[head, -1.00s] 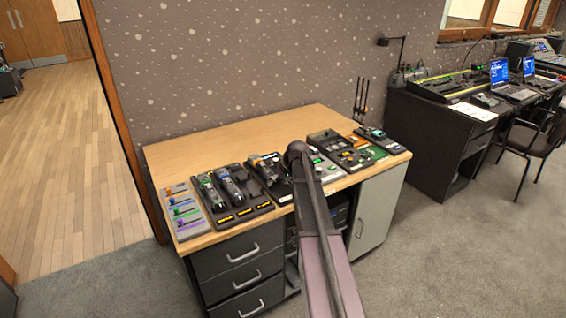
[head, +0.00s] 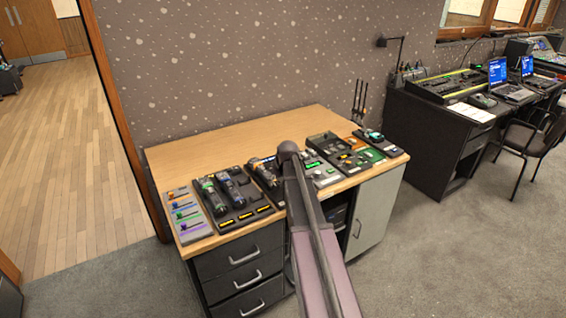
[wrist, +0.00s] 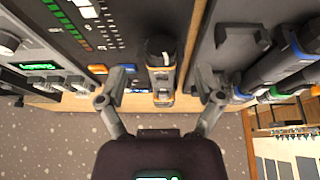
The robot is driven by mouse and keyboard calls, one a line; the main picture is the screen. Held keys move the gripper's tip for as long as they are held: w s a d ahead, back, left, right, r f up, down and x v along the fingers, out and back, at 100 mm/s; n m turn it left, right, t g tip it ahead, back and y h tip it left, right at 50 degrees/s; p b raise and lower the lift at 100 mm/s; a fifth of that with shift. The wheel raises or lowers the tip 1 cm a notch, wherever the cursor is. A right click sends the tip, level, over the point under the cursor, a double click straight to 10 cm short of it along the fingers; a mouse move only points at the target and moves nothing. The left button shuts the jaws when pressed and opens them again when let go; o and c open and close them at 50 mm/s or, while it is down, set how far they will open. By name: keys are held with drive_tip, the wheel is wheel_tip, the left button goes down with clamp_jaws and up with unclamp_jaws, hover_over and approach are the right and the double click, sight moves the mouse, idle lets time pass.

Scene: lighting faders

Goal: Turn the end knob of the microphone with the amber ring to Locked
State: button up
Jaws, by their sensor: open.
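In the wrist view, a short dark microphone body with amber-orange bands (wrist: 161,72) stands out between my fingers. Its near end has a small light-and-dark part, and its far end is black. My gripper (wrist: 167,76) is open, with one finger on each side of this body and visible gaps on both sides. Two more microphones, one with a green ring (wrist: 284,90) and one with a blue ring (wrist: 262,94), lie at the right. In the head view my arm hides much of the gripper and the amber microphone. No Locked mark is readable.
The wooden desk (head: 225,145) carries several dark panels in a row. A panel with coloured sliders (head: 186,214) is at the left end. In the wrist view, a panel with a green display and knobs (wrist: 62,80) is close on the left. The desk's back part is clear.

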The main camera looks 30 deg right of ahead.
sight(277, 187)
drive_tip(key=p+v, duration=0.8)
drive_tip(key=v, duration=0.1)
drive_tip(key=shift+r, duration=0.1)
idle(0.7)
drive_tip(key=shift+s+a+h, duration=0.15)
drive_tip(key=shift+a+h, duration=0.35)
drive_tip(key=shift+a, duration=0.1)
drive_tip(key=shift+f+b, duration=0.25)
drive_tip(key=shift+b, duration=0.1)
drive_tip(key=b+x, duration=1.2)
drive_tip(key=x, duration=0.1)
drive_tip(key=shift+f, duration=0.2)
idle(0.4)
